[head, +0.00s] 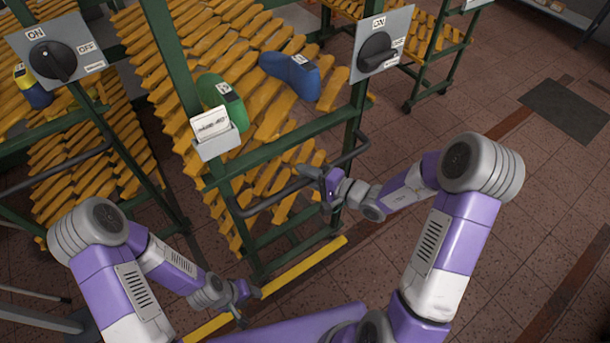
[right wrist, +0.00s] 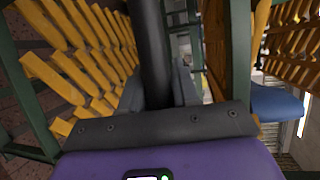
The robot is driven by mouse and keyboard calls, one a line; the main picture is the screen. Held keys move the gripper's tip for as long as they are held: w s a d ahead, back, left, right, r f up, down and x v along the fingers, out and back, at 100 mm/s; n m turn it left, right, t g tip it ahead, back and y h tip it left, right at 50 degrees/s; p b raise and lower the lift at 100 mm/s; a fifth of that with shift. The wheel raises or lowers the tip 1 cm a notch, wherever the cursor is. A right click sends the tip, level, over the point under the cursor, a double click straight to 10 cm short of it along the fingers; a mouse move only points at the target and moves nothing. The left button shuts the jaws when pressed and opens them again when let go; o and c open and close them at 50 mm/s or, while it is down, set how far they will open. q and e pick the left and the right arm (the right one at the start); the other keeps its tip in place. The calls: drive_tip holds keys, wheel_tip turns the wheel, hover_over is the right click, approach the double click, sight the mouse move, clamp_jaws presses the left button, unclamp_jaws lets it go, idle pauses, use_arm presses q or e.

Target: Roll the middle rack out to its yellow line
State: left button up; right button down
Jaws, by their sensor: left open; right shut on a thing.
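The middle rack (head: 226,187) is a green frame filled with yellow shoe lasts. A green last and a blue last (head: 290,75) also lie on it. A dark bar handle (head: 262,206) crosses its front. My right gripper (head: 316,174) is shut on this handle toward its right part; in the right wrist view the dark bar (right wrist: 153,50) runs between the fingers. My left gripper (head: 245,299) is open and empty, low in front of the rack, near the yellow line (head: 300,267). The line runs diagonally on the floor, close in front of the rack's lower front corners.
A left rack (head: 90,150) and a right rack (head: 430,60) stand at either side. ON/OFF switch panels (head: 383,45) and a white card holder (head: 214,138) are on the frames. A dark floor mat (head: 565,110) lies right. The tiled floor at right is free.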

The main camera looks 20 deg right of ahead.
drive_tip(key=c, duration=1.3)
unclamp_jaws()
drive_tip(key=shift+s+f, duration=0.15)
drive_tip(key=o, duration=0.4)
drive_tip(key=shift+s+d, duration=0.15)
drive_tip(key=p+v, duration=0.1)
drive_tip(key=v, duration=0.6)
drive_tip(key=shift+s+d+r, duration=0.1)
drive_tip(key=shift+d+r, duration=0.05)
drive_tip(key=shift+r, duration=0.1)
